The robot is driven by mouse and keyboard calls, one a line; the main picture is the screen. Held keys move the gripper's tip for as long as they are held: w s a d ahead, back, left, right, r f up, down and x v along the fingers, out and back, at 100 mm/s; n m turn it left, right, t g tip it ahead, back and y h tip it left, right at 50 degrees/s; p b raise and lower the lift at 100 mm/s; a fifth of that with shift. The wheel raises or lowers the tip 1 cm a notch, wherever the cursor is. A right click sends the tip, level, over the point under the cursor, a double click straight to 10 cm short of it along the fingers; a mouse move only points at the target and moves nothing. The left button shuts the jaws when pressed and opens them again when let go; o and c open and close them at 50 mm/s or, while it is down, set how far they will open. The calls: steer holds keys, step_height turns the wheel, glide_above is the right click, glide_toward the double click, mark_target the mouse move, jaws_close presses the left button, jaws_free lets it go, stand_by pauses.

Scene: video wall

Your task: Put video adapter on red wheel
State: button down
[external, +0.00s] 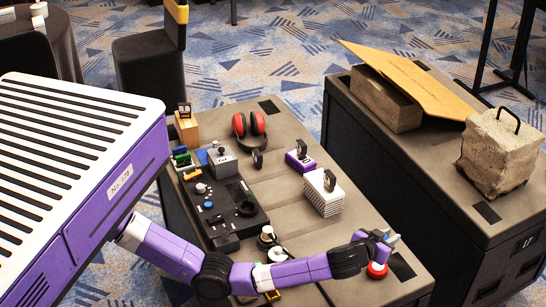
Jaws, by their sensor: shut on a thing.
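My gripper (388,238) is at the end of my purple arm, near the right front part of the table. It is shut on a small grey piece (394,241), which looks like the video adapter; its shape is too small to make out. The red wheel (377,271) stands on the table just below my gripper, close to the right edge. The held piece appears above the wheel and apart from it. The fingers are small in this view and partly hide the piece.
The table (290,160) holds red headphones (250,128), a black control panel (228,205), a white block (323,192), and a purple block (300,160). A second dark case (420,165) at right bears a stone block (500,150) and a tan board (415,80).

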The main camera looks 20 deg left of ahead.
step_height(320, 180, down, 5)
steer(key=shift+f+b, duration=0.1)
steer(key=shift+b, duration=0.3)
steer(key=shift+f, duration=0.1)
steer(key=c, duration=1.3)
jaws_free()
steer(key=shift+o, duration=0.2)
steer(key=shift+r, duration=0.3)
steer(key=p+v, duration=0.2)
steer(key=v, duration=1)
steer(key=shift+a+f, duration=0.1)
